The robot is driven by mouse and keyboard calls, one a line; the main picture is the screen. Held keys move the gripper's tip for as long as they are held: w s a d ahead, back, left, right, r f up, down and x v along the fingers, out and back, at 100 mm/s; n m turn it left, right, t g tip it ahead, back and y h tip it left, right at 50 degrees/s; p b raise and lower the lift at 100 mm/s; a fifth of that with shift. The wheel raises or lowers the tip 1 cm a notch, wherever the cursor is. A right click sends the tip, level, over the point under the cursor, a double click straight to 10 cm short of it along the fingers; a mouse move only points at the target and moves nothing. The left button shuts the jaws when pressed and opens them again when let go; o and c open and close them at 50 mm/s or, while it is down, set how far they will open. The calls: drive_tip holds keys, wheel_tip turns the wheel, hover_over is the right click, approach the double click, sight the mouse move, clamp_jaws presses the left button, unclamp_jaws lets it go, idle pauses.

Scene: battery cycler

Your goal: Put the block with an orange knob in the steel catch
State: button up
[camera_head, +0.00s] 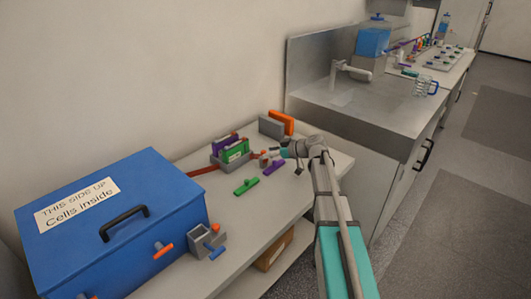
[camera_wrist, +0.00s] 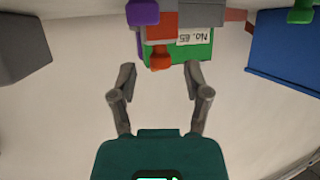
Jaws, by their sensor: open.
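In the wrist view, a block with an orange knob (camera_wrist: 160,57) stands ahead of my gripper (camera_wrist: 160,75); the knob is near the space between the fingertips. My gripper is open and empty. In the head view, my gripper (camera_head: 275,154) is by the right end of the grey rack, and a small orange-red part (camera_head: 264,161) shows beside it. I cannot tell for sure which thing is the steel catch; a grey open-topped holder (camera_head: 205,242) with a blue lever stands by the blue box.
A grey rack (camera_head: 217,162) holds purple and green (camera_head: 235,151) blocks. A green piece (camera_head: 246,187) and a purple piece (camera_head: 275,167) lie in front. A big blue box (camera_head: 120,220) fills the left. The table's front right is bare.

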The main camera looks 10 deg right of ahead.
drive_tip(key=p+v, duration=0.3)
drive_tip(key=v, duration=0.7)
drive_tip(key=shift+d+p, duration=0.2)
drive_tip(key=shift+p, duration=0.1)
drive_tip(key=shift+s, duration=0.25)
